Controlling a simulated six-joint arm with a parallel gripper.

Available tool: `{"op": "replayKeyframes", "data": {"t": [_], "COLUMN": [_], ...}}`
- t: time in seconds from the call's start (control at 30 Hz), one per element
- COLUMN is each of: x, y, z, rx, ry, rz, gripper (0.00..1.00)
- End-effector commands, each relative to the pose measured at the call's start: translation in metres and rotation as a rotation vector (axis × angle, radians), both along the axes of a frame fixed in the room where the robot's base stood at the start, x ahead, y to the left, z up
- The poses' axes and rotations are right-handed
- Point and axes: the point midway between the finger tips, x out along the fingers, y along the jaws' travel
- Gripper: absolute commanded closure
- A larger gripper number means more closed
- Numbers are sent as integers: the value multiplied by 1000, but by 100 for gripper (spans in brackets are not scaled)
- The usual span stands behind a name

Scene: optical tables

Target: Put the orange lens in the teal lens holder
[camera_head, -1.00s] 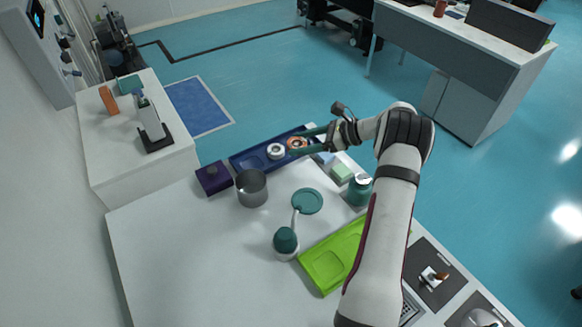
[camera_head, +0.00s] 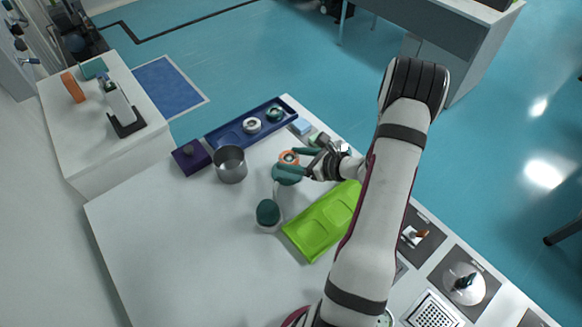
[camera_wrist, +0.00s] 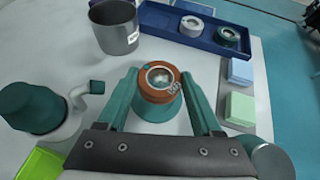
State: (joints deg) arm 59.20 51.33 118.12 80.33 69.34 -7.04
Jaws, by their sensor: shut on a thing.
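My gripper (camera_head: 294,164) is shut on the orange lens (camera_head: 288,157), with a teal finger on each side of it. In the wrist view the lens (camera_wrist: 160,80) is an orange ring with a clear centre, between the fingertips.
A navy tray (camera_head: 228,130) at the back holds a white lens (camera_head: 252,125) and a teal lens (camera_head: 275,114). A grey metal cup (camera_head: 230,165) and a purple box (camera_head: 191,158) stand left of the holder. A lime green tray (camera_head: 310,237) lies in front. The table's left part is clear.

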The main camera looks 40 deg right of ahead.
Motion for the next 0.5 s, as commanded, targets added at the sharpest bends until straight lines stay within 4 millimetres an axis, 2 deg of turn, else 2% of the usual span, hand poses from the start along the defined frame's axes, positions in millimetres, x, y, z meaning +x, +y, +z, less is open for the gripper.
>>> {"op": "replayKeyframes", "data": {"t": [0.23,0.5], "x": [5,6], "y": [3,2], "z": [-41,-44], "rx": [1,0], "ry": [1,-1], "rz": [0,0], "gripper": [90,90]}}
